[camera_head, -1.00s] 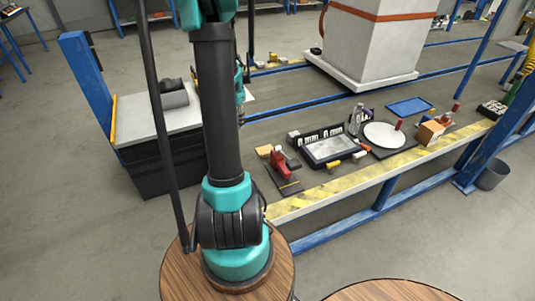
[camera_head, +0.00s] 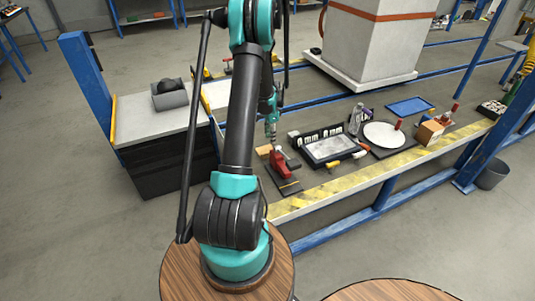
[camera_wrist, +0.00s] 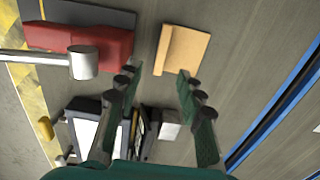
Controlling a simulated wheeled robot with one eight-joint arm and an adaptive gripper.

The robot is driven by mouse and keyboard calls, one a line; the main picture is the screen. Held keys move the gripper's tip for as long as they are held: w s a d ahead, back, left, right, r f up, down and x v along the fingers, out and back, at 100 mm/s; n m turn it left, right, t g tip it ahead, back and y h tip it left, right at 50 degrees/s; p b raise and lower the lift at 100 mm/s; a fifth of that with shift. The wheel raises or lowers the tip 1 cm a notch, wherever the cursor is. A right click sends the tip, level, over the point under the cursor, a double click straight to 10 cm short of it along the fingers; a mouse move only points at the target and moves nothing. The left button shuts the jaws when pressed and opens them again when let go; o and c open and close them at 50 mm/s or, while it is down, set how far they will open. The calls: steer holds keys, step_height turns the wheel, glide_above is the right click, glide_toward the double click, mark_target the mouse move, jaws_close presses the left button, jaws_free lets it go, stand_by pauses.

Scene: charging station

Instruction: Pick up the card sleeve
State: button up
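A tan, card-like piece, which looks like the card sleeve (camera_wrist: 182,50), lies on the bench top in the wrist view. It also shows in the head view (camera_head: 264,150), beside the red clamp and just below my gripper. My gripper (camera_wrist: 158,78) is open, its two green fingers pointing towards the tan piece with nothing between them. The tan piece lies beyond the fingertips and a little to the right of their middle. In the head view my gripper (camera_head: 271,130) is small and partly behind my arm.
A red clamp (camera_wrist: 100,42) on a dark plate, with a metal rod, lies left of the tan piece. A black-framed tray (camera_head: 328,149), a white disc (camera_head: 384,135), a brown box (camera_head: 430,131) and a blue tray (camera_head: 409,106) stand farther right. Bare bench surrounds the tan piece's right side.

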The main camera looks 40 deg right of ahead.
mark_target(266, 150)
steer(key=f, duration=0.9)
steer(key=shift+w+a+f, duration=0.1)
steer(key=shift+w+f, duration=0.05)
steer(key=shift+w, duration=0.05)
jaws_close()
